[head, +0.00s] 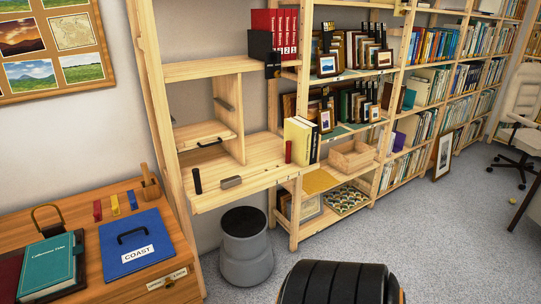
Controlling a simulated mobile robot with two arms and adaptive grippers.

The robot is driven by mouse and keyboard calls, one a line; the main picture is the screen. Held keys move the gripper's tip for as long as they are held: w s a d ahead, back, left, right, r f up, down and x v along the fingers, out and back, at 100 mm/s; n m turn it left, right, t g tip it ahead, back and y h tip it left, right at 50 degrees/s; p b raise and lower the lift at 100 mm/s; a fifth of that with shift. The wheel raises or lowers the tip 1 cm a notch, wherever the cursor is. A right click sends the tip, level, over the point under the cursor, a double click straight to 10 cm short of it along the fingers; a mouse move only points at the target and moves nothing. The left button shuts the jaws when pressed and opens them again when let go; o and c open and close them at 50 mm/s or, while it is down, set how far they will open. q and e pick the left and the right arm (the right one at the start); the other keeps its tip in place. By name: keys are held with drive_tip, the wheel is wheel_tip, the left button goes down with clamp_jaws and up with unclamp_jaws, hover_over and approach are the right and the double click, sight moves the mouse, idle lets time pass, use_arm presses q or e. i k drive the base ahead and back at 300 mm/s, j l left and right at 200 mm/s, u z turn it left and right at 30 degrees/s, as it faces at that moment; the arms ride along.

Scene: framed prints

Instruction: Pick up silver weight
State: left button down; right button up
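A small silver-grey block (231,182), which looks like the silver weight, lies at the front edge of the pale wooden desk shelf (255,172). A black upright cylinder (197,181) stands to its left at the same edge. A small dark red upright piece (289,151) stands to its right, beside cream and yellow books (300,139). Neither of my grippers is in view.
A grey bin (246,252) stands under the shelf. Bookshelves run along the wall; an office chair (522,110) stands far right. The carpet (440,230) is largely clear.

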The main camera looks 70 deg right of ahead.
sight(227, 184)
drive_tip(key=z, duration=1.9)
drive_tip(key=i+l, duration=0.1)
